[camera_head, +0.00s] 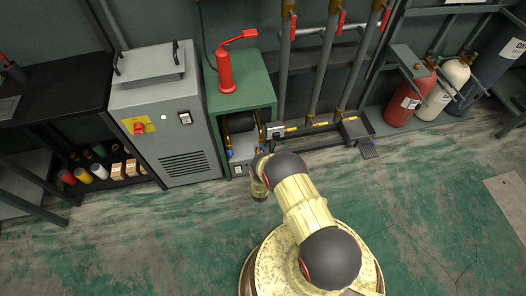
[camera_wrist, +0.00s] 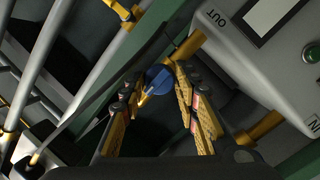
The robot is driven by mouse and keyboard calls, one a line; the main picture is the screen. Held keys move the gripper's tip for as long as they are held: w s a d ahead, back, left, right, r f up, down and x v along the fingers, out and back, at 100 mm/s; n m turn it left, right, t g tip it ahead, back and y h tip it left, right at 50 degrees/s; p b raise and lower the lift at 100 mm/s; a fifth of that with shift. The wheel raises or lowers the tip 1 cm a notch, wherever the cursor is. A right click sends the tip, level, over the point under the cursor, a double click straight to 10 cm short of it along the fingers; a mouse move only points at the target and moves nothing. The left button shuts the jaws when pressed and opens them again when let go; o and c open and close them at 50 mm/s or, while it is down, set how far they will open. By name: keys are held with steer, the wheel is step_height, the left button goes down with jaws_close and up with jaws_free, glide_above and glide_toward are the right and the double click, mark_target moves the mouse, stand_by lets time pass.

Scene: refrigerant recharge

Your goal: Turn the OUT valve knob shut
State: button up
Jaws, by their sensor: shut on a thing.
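The blue valve knob (camera_wrist: 158,79) sits between the fingertips of my gripper (camera_wrist: 155,88) in the wrist view. It is on a yellow brass pipe fitting (camera_wrist: 189,46) beside a light grey unit (camera_wrist: 232,52) marked OUT. My gripper is shut on the knob, with a finger on either side and part of the knob covered. In the head view my arm reaches down to the lower front of the green cabinet (camera_head: 256,85). My fingers and the held knob are hard to make out there.
The grey unit has a display (camera_wrist: 268,16) and a green button (camera_wrist: 312,54). A grey machine (camera_head: 172,118) stands left of the cabinet. Pipes with red handles (camera_head: 313,22) and several gas cylinders (camera_head: 408,101) stand to the right.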

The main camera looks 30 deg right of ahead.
stand_by(0.3)
steer(key=o, duration=0.8)
steer(key=shift+o, duration=0.2)
steer(key=shift+s+a, duration=0.1)
steer(key=v, duration=1.1)
steer(key=shift+s+a, duration=0.2)
steer(key=shift+s, duration=0.15)
